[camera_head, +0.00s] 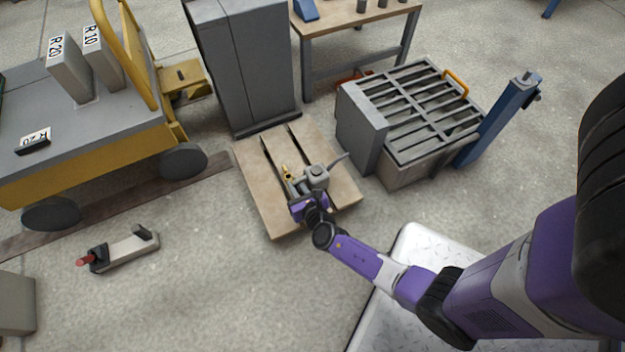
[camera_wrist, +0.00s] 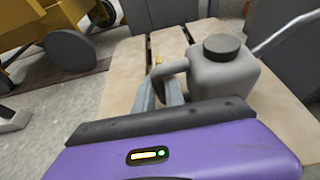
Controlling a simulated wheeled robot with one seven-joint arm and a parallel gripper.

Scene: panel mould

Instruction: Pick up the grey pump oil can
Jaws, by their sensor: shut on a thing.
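The grey pump oil can (camera_head: 317,178) has a dark round cap and a thin spout pointing up to the right. It is over the wooden pallet, and I cannot tell whether its base touches the boards. In the wrist view the can (camera_wrist: 225,78) appears upright, just beyond my gripper's purple body, which hides its lower part. My gripper (camera_wrist: 160,92) is shut on the can's handle, at the can's left side. In the head view my gripper (camera_head: 297,186) is partly hidden by the wrist.
The wooden pallet (camera_head: 262,195) lies on the floor. A grey cabinet (camera_head: 245,65) stands behind it. A slatted grey crate (camera_head: 362,135) stands close on the right. A yellow cart (camera_head: 90,170) is at left. A grey tool with a red tip (camera_head: 128,248) lies on the open floor.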

